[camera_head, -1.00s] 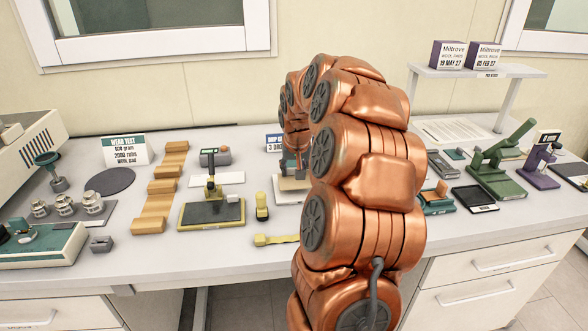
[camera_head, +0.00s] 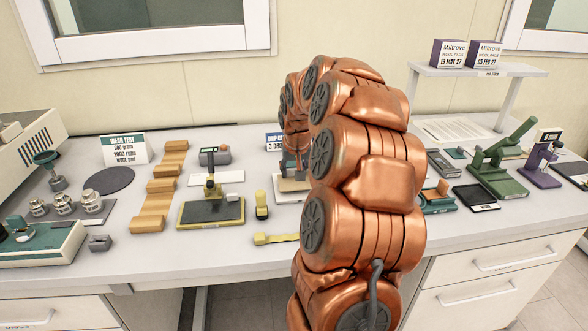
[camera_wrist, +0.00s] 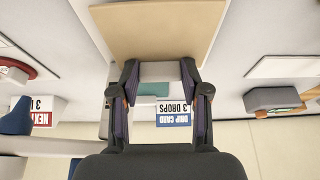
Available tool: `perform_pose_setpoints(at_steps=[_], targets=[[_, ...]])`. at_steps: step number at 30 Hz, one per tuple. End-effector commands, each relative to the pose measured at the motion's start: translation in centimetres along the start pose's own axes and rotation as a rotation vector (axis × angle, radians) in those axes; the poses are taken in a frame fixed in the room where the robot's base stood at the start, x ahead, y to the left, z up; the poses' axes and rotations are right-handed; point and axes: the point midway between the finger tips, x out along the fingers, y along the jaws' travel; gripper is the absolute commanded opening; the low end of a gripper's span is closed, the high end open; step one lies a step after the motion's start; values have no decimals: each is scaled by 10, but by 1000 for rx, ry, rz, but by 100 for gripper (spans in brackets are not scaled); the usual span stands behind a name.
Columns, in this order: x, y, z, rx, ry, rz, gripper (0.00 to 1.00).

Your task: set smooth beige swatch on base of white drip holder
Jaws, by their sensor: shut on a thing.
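My gripper (camera_wrist: 159,68) is shut on the smooth beige swatch (camera_wrist: 150,32), a flat square held by its near edge in the wrist view. The white drip holder (camera_wrist: 158,72) shows partly between the fingers, with a teal part (camera_wrist: 153,89) on it; the swatch hides much of it. In the head view, the beige swatch (camera_head: 289,184) shows at the left edge of my arm, low over the white base (camera_head: 288,197). I cannot tell whether the swatch touches the base. My arm hides the right side of both.
A "DRIP CARD 3 DROPS" sign (camera_wrist: 173,112) stands behind the holder. A yellow-framed dark plate stand (camera_head: 212,213) is further left.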

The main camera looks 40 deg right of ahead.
Motion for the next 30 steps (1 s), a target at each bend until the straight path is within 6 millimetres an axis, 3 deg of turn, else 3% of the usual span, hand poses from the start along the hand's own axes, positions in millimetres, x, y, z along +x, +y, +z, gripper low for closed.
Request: perform_pose_setpoints(at_steps=[18,19,27,30], targets=[[12,0,5,0,0,0,22],[12,0,5,0,0,0,47],[11,0,5,0,0,0,75],[11,0,5,0,0,0,75]])
